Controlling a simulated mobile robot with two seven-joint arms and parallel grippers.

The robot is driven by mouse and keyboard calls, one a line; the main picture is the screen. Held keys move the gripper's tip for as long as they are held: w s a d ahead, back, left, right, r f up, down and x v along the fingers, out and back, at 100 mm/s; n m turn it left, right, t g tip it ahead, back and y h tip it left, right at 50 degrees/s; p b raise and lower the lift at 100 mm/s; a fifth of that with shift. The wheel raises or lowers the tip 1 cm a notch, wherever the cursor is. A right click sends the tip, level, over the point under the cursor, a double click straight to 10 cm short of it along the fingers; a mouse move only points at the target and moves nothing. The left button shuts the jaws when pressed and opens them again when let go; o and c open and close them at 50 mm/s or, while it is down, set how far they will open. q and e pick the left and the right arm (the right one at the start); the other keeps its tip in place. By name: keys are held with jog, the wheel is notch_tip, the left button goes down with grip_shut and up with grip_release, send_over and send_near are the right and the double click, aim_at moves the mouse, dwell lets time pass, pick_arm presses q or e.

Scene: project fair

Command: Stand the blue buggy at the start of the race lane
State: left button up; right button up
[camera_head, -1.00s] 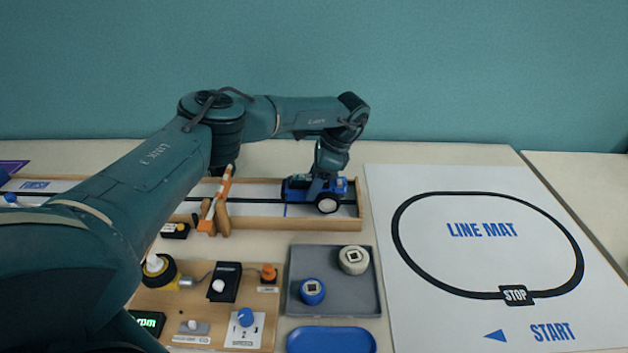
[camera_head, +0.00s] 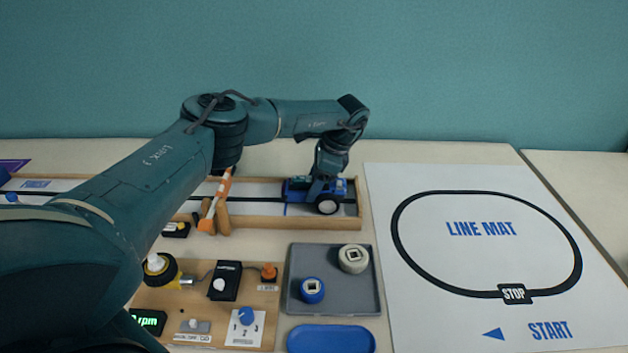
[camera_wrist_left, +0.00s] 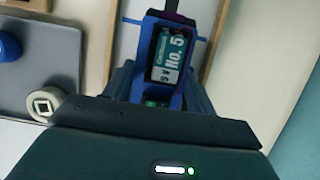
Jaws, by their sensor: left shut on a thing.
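The blue buggy (camera_head: 299,190) sits at the right end of the race lane (camera_head: 262,222), a white strip with a black line and wooden side walls. A dark wheel with a pale hub shows on its near side. My left gripper (camera_head: 323,187) is over the buggy and shut on it. In the left wrist view the buggy (camera_wrist_left: 168,30) lies between the fingers, with a battery labelled No. 5 on top. A blue line crosses the lane by the buggy's front. Whether all its wheels touch the lane is hidden. My right gripper is not in view.
An orange-striped gate (camera_head: 223,190) stands in the lane left of the buggy. A grey tray (camera_head: 334,297) with a blue and a white spool, a blue dish (camera_head: 331,339) and a wooden control board (camera_head: 262,325) lie nearer. The line mat (camera_head: 480,265) is right.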

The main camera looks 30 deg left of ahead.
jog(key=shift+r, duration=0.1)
pick_arm(q)
jog(key=o, duration=0.9)
jog(key=shift+w+d+r, duration=0.15)
jog(key=shift+d+r, duration=0.1)
jog(key=shift+r, duration=0.4)
jog(key=v, duration=1.2)
jog(key=shift+a, duration=0.1)
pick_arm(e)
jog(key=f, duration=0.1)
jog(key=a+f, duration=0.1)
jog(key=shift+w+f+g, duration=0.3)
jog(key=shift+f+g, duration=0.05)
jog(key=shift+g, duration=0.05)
